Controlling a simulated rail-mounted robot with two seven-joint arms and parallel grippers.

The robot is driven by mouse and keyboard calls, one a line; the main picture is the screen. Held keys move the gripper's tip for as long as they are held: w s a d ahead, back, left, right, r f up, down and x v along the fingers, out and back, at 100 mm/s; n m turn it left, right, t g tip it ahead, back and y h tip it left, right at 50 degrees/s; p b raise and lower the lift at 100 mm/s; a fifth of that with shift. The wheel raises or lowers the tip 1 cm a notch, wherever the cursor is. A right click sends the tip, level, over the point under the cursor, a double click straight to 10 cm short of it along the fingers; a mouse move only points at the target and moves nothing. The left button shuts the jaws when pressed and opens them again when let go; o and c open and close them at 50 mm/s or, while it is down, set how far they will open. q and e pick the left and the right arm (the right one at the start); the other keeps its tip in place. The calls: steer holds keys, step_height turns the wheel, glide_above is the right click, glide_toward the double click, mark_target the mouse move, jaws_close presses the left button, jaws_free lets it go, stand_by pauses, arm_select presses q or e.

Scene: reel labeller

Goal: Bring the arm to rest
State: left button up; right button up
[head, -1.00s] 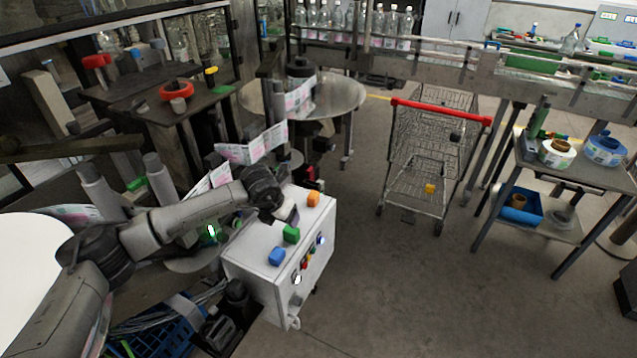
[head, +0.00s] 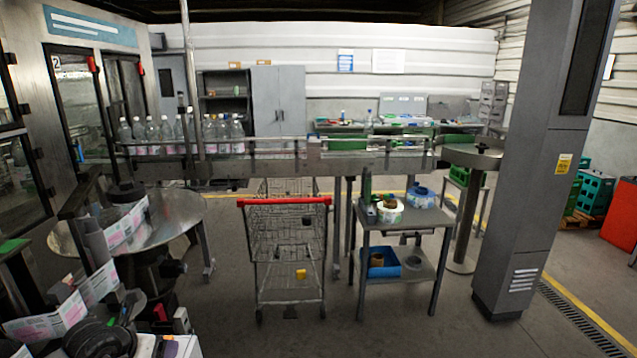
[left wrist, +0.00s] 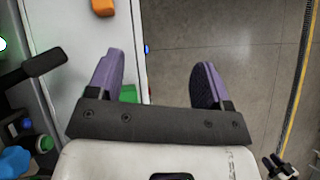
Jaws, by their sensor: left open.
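My left gripper (left wrist: 156,82) is open, with its two purple-padded fingers wide apart and nothing held between them. In the left wrist view it is above the edge of a white cabinet (left wrist: 70,25), partly over the floor. A green block (left wrist: 128,93) shows on the cabinet, partly hidden behind the left finger. An orange block (left wrist: 103,7) lies farther up on the cabinet. My right gripper is not in view.
A wire cart with a red handle (head: 284,201) stands in the middle. A side table (head: 437,222) holds label reels, with a blue bin (head: 383,263) below. A grey column (head: 545,160) stands at right. The floor (head: 400,335) in front is clear.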

arm_select(q)
steer(key=w+d+r+t+h, duration=0.2)
steer(key=d+r+t+h, duration=0.6)
steer(key=r, duration=0.7)
steer(key=s+r+n+t+y, duration=0.3)
steer(key=r+n+t+y, duration=0.25)
steer(key=r+n, duration=0.4)
steer(key=s+r+n+t+y, duration=0.3)
steer(key=r+n+t+y, duration=0.2)
steer(key=r+n+y, duration=0.45)
steer(key=s+d+f+n+g+h, duration=0.15)
steer(key=s+f+n+g, duration=0.3)
steer(key=f, duration=0.55)
steer(key=s+d+f+n+g+h, duration=0.15)
steer(key=s+f+n+g, duration=0.3)
steer(key=f, duration=0.55)
steer(key=s+d+f+n+g+h, duration=0.1)
steer(key=s+d+f+n+g, duration=0.3)
steer(key=f, duration=0.6)
steer(key=s+f+n+g, duration=0.3)
steer(key=s+f+g, duration=0.6)
steer(key=s+f, duration=1.5)
step_height(320, 180, up, 27)
steer(key=s+p, duration=0.2)
steer(key=p, duration=2.4)
steer(key=shift+h, duration=0.4)
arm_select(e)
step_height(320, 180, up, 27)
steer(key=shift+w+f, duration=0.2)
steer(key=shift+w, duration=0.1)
